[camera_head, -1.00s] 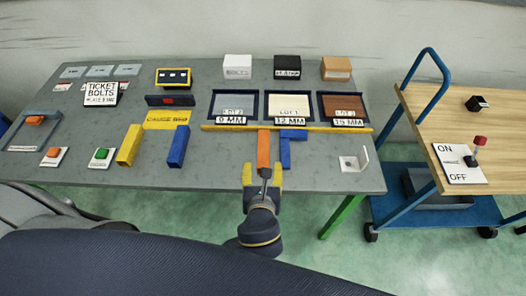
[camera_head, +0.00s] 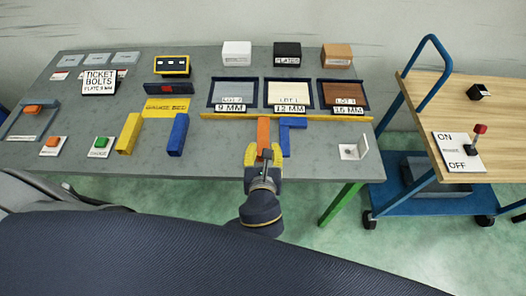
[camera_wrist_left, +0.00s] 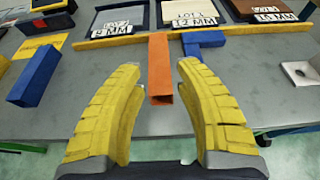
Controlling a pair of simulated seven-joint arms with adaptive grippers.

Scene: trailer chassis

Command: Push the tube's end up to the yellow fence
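The orange square tube (camera_head: 263,133) lies on the grey table, pointing away from me, with its open hollow end towards me. It also shows in the left wrist view (camera_wrist_left: 160,65). Its far end is at the long yellow fence (camera_head: 225,117); I see no clear gap, but cannot be sure of contact. The fence also shows in the left wrist view (camera_wrist_left: 110,40). My left gripper (camera_head: 264,150) is open, its yellow fingertips on either side of the tube's near end, with small gaps in the left wrist view (camera_wrist_left: 160,68). My right gripper is not in view.
A blue angled piece (camera_head: 286,136) lies against the tube's right side. Blue (camera_head: 178,135) and yellow (camera_head: 130,134) blocks lie to the left. Lot trays (camera_head: 289,93) stand behind the fence. A white bracket (camera_head: 352,149) is at right. Table between the blue block and tube is clear.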

